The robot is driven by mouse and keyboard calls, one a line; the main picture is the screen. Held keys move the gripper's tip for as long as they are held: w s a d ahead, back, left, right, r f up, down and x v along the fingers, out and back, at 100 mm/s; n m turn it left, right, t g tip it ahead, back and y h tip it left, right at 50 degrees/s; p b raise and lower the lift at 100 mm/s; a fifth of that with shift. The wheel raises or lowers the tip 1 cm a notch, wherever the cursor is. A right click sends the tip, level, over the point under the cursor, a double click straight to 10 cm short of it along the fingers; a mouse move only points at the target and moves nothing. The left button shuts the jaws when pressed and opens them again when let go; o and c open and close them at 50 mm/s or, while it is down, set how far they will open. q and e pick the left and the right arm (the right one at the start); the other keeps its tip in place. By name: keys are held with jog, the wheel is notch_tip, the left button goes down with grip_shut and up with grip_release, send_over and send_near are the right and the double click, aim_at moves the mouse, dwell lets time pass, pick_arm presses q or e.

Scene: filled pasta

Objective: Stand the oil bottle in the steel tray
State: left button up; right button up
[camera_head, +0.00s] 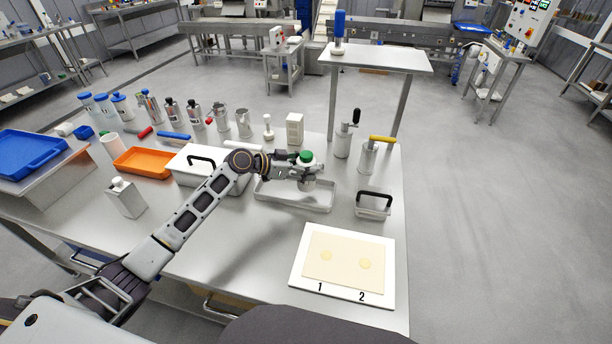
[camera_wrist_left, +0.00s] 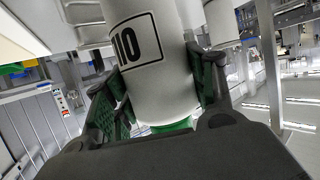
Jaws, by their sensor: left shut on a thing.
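The oil bottle (camera_head: 306,157) has a white body and a green cap, and its cap shows at the end of my left arm. My left gripper (camera_head: 291,172) is shut on it. In the left wrist view the white bottle body (camera_wrist_left: 160,75) stands between the two fingers, with part of its black-framed label in sight upside down. The steel tray (camera_head: 290,204) is shallow and lies on the table. The bottle is over the tray's right part, roughly upright. I cannot tell whether its base touches the tray floor. My right gripper is not in view.
A white lidded box (camera_head: 190,178) stands left of the tray beneath my arm. A small steel container (camera_head: 372,208) with a black handle stands to the right. A numbered white board (camera_head: 343,290) lies in front. Canisters and bottles line the back. The table's front middle is clear.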

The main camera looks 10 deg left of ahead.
aim_at(309, 186)
pick_arm(q)
jog(key=shift+f, duration=1.8)
jog(key=shift+f, duration=0.1)
jog(key=o, duration=1.2)
jog(key=shift+o, duration=0.2)
